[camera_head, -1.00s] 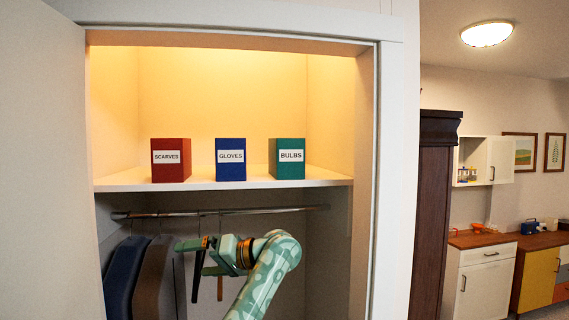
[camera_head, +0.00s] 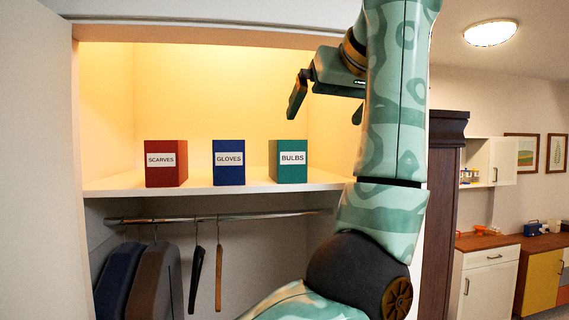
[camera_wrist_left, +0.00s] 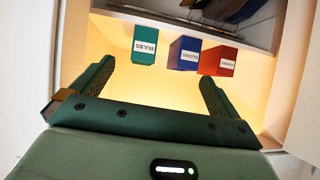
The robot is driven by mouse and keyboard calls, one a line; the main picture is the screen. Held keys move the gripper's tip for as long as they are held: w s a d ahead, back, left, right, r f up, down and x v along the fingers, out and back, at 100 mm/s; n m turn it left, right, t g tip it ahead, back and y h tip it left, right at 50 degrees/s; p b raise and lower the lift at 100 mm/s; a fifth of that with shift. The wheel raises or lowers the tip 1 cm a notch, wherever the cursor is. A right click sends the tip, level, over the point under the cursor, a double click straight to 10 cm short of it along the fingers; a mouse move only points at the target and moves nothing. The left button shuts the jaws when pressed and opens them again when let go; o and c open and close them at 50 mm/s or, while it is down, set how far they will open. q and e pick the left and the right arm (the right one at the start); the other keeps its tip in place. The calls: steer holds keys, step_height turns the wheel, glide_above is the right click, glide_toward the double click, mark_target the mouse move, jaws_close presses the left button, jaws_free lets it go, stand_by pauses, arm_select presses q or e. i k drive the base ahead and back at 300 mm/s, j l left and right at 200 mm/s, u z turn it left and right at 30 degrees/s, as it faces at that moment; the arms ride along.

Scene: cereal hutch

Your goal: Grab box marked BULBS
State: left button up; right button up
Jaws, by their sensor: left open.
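The teal box marked BULBS (camera_head: 287,160) stands upright on the closet shelf, the rightmost of three boxes. In the left wrist view, which is upside down, the BULBS box (camera_wrist_left: 145,44) shows ahead, in the gap between the fingers but beyond them. My left gripper (camera_head: 327,106) is open and empty, above and to the right of the box in the head view, and apart from it. It also shows in the left wrist view (camera_wrist_left: 155,78) with its fingers wide apart. My right gripper is in neither view.
A blue GLOVES box (camera_head: 229,161) and a red SCARVES box (camera_head: 166,163) stand left of BULBS on the white shelf (camera_head: 200,189), with gaps between. The rail (camera_head: 215,217) with garments and hangers is below. An open door (camera_head: 35,160) flanks the left.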

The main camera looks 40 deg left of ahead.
mark_target(287, 159)
steer(key=i+j, duration=0.35)
steer(key=j, duration=0.3)
steer(key=i+j, duration=0.2)
steer(key=j, duration=0.1)
